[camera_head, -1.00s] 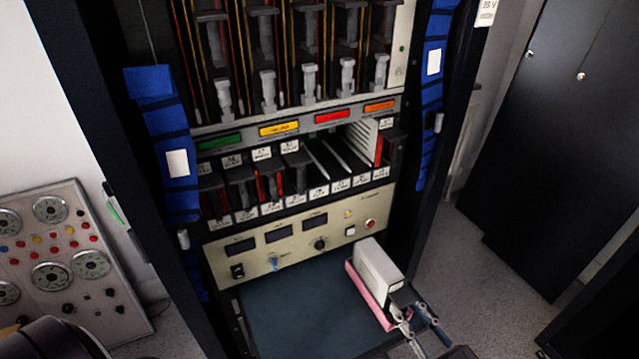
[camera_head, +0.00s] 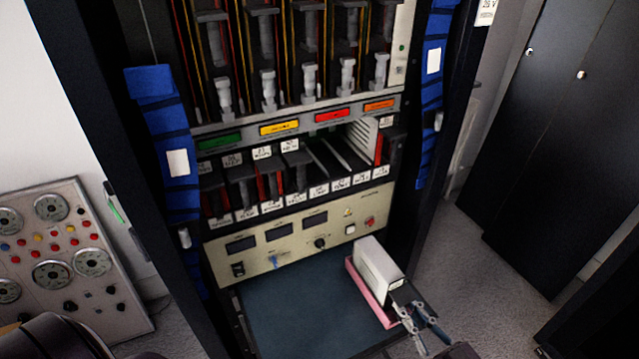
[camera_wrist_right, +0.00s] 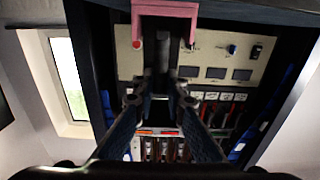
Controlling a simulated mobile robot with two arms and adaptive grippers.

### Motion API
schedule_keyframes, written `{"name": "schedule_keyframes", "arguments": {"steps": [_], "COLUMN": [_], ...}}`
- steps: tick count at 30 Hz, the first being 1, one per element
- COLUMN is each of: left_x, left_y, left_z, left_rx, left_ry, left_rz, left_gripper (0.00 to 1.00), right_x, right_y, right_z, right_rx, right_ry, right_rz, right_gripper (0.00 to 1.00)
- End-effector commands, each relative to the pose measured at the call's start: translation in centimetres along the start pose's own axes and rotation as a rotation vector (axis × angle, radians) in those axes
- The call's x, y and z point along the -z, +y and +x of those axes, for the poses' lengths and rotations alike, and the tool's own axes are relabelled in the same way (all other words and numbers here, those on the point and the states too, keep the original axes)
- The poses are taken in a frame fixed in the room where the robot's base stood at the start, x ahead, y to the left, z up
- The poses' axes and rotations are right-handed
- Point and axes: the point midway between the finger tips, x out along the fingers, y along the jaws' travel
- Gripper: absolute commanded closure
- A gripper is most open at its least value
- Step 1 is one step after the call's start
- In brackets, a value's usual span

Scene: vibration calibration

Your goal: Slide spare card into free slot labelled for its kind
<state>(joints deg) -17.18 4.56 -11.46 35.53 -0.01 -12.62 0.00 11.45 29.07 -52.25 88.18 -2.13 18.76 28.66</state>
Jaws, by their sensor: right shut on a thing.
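The spare card (camera_head: 378,268), a white block with a dark front end, stands in a pink holder (camera_head: 357,281) on the blue-grey shelf (camera_head: 290,318). My right gripper (camera_head: 413,310) is shut on its dark front end. In the right wrist view, my right gripper (camera_wrist_right: 160,98) is around the dark end, and the pink holder (camera_wrist_right: 165,9) shows at the top edge. The card row (camera_head: 262,185) above has dark cards at left and an open gap (camera_head: 332,158) at centre right. White labels (camera_head: 318,189) line the row; their text is too small to read. My left gripper is not in view.
A cream control panel (camera_head: 300,235) with displays and knobs lies between shelf and card row. Blue straps (camera_head: 165,140) hang on the dark rack uprights. A dark cabinet (camera_head: 555,140) stands at right. The shelf is clear left of the holder.

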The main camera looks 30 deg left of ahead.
Motion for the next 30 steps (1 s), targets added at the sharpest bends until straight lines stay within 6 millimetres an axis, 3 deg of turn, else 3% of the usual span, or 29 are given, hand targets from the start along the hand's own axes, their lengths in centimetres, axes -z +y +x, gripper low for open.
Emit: {"name": "schedule_keyframes", "arguments": {"steps": [30], "left_x": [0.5], "left_y": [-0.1], "left_z": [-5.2], "left_rx": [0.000], "left_ry": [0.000], "left_rz": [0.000], "left_gripper": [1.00], "right_x": [5.7], "right_y": [0.0], "right_z": [0.1], "right_rx": [0.001], "right_ry": [0.003], "right_rz": [0.000], "right_gripper": [1.00]}}
